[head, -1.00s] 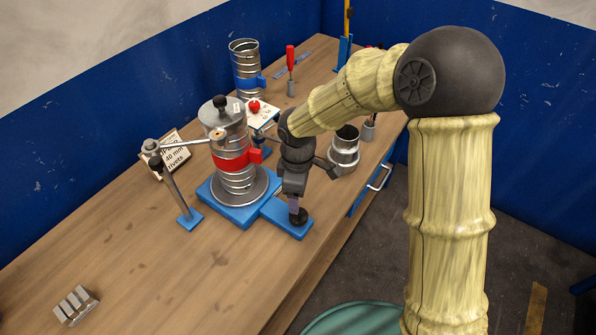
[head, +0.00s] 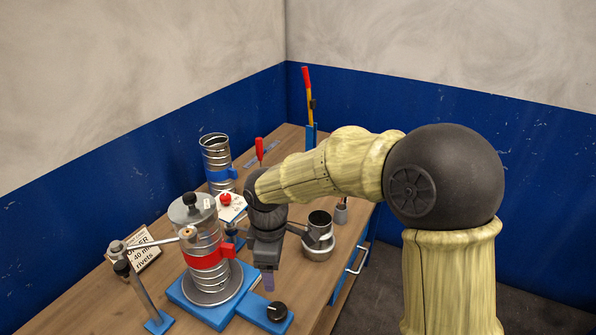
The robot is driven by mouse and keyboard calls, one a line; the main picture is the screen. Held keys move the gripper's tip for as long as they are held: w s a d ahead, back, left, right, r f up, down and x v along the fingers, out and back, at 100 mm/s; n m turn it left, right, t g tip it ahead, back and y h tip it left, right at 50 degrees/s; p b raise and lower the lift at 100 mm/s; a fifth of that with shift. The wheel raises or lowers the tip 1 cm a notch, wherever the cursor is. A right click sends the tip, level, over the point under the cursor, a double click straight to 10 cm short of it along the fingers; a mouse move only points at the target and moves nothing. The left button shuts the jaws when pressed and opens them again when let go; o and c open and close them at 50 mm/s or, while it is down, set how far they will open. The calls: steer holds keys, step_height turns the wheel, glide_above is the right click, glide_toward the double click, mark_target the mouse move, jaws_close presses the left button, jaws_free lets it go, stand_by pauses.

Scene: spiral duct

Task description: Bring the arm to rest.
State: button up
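My arm reaches over the bench from the right, and my gripper (head: 268,283) points down at its end. Its fingertips are just above a black knob (head: 277,311) on the front of a blue base (head: 215,309), with a small gap showing. I cannot tell whether the fingers are open or shut; they overlap from this side. On the base stands a metal spiral duct (head: 208,255) with a red clamp band (head: 207,256) and a lidded top with a black ball. It is left of my gripper.
A post with a rod (head: 140,285) stands left of the duct, near a rivets card (head: 140,247). Another duct with a blue band (head: 218,165) stands behind. A metal cup (head: 318,240) is right of my gripper. A red-handled lever (head: 309,95) stands at the back corner.

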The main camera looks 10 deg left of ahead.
steer(key=s+d+f+m+t, duration=0.1)
steer(key=s+d+m, duration=0.2)
steer(key=d+m, duration=0.6)
steer(key=s+d+f+m+t, duration=0.1)
steer(key=s+d+m, duration=0.3)
steer(key=d+m, duration=0.5)
steer(key=d, duration=0.7)
steer(key=shift+d+f+t, duration=0.2)
steer(key=shift+d+t, duration=0.1)
steer(key=shift+d, duration=0.05)
steer(key=shift+c, duration=0.4)
